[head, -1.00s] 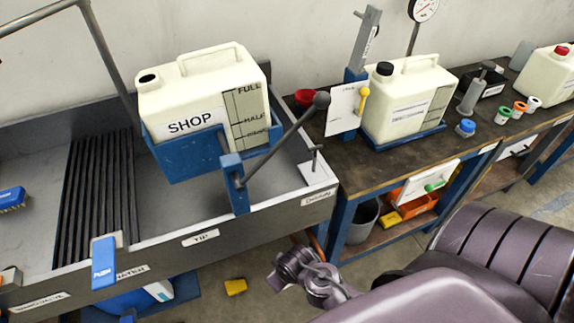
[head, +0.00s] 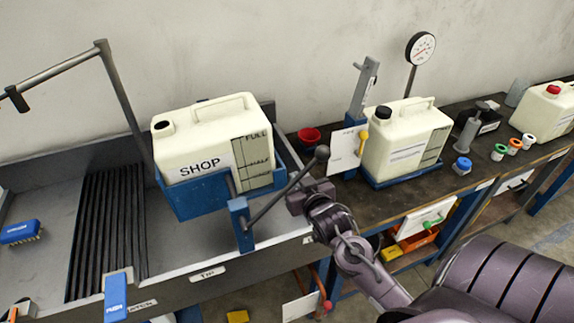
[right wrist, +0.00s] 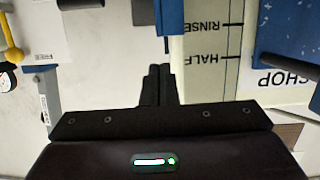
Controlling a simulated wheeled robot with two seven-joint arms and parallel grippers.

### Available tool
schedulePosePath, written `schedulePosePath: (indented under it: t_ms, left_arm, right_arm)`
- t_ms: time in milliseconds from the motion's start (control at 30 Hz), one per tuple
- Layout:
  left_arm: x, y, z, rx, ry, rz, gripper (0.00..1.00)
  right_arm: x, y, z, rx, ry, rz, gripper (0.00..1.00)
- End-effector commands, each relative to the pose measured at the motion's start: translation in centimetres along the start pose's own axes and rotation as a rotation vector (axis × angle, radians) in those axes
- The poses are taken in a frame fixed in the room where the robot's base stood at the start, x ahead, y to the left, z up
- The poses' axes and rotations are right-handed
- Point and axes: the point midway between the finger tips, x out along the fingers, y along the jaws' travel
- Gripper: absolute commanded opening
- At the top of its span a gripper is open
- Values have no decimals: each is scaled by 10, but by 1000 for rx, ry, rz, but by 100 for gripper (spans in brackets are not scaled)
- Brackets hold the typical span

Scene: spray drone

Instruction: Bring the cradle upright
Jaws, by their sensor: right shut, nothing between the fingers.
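The blue cradle (head: 195,203) holds the cream SHOP jug (head: 215,145) over the sink's right part. The jug has an open dark mouth, and both look slightly tilted. A grey lever with a dark ball knob (head: 322,153) slants up and right from the blue bracket (head: 240,222) at the cradle's front. My right gripper (head: 297,193) is just below the knob, close to the lever; contact cannot be told. Its fingers (right wrist: 158,84) are shut and empty in the right wrist view, where the jug's marked side (right wrist: 212,60) also shows. My left gripper is not in view.
The sink rim (head: 205,272) runs below the cradle. To the right, the workbench (head: 400,205) carries another jug (head: 405,145), a blue upright stand (head: 360,95), a gauge (head: 420,47) and several caps. A grey pipe (head: 125,100) rises behind the sink.

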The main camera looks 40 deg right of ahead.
Motion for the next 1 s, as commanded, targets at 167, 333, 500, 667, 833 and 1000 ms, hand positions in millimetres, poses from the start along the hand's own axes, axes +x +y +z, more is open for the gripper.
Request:
schedulePosePath:
  t_ms: [167, 333, 500, 667, 833, 1000]
  left_arm:
    - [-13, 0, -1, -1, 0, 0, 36]
    - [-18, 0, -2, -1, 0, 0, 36]
    - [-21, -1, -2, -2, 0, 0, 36]
    - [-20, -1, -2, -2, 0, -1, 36]
    - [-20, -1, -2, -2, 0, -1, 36]
    - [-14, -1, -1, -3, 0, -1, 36]
  right_arm:
    - [34, -1, -3, 0, 0, -1, 0]
    - [58, 0, -2, -1, -1, 0, 0]
    - [70, -1, 0, -1, -2, -1, 0]
    - [72, -1, 0, -1, -2, -2, 0]
    - [72, -1, 1, -1, -2, -2, 0]
    - [75, -2, 14, 37, -5, -10, 0]
